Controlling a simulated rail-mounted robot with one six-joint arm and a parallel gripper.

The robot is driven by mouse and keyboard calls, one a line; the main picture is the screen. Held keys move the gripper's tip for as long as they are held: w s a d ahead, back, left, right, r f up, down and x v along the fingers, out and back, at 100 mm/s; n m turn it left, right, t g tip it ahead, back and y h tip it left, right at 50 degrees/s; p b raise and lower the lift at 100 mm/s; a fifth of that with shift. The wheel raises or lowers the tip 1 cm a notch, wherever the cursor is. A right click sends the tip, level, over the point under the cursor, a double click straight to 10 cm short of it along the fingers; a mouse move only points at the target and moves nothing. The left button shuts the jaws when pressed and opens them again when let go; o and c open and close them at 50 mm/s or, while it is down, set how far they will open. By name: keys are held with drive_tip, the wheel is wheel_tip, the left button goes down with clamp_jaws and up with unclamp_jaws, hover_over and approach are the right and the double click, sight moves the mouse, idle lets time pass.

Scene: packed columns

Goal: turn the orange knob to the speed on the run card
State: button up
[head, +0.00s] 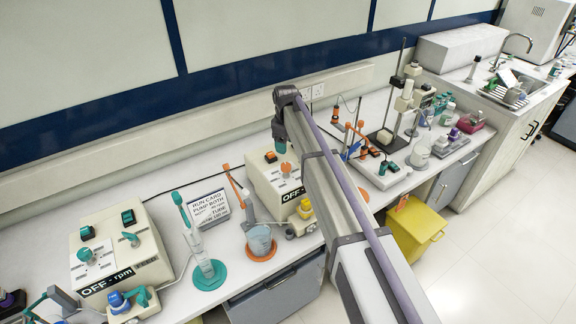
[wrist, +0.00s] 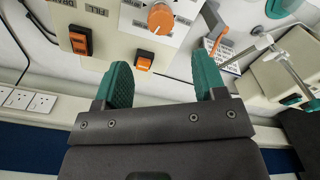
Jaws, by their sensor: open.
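The orange knob (wrist: 160,18) shows at the top of the wrist view, on the cream face of a pump box. In the head view the knob (head: 286,168) sits on the box (head: 262,180) below my gripper (head: 281,146). My gripper (wrist: 163,76) has its two teal fingers apart, with nothing between them. The knob lies beyond the fingertips, apart from them. The box's front label begins "OFF"; my arm hides part of that box. The white run card (head: 207,208) stands left of it, reading "RUN CARD PUMP BOTH"; its lower lines are too small to read surely.
Two orange switches (wrist: 80,40) (wrist: 144,60) sit near the knob. A second pump box (head: 118,250) with teal controls stands at left. A cylinder on a teal base (head: 204,276) and a beaker (head: 260,240) with an orange-armed stand crowd the bench in front.

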sight(286, 165)
wheel_tip(286, 165, down, 10)
drive_tip(key=b, duration=0.9)
drive_tip(key=shift+a+f+b, duration=0.1)
drive_tip(key=shift+f+b, duration=0.15)
drive_tip(key=shift+b, duration=0.1)
drive_tip(key=shift+r, duration=0.1)
drive_tip(key=shift+c, duration=0.4)
drive_tip(key=c, duration=0.8)
drive_tip(key=shift+c, duration=0.2)
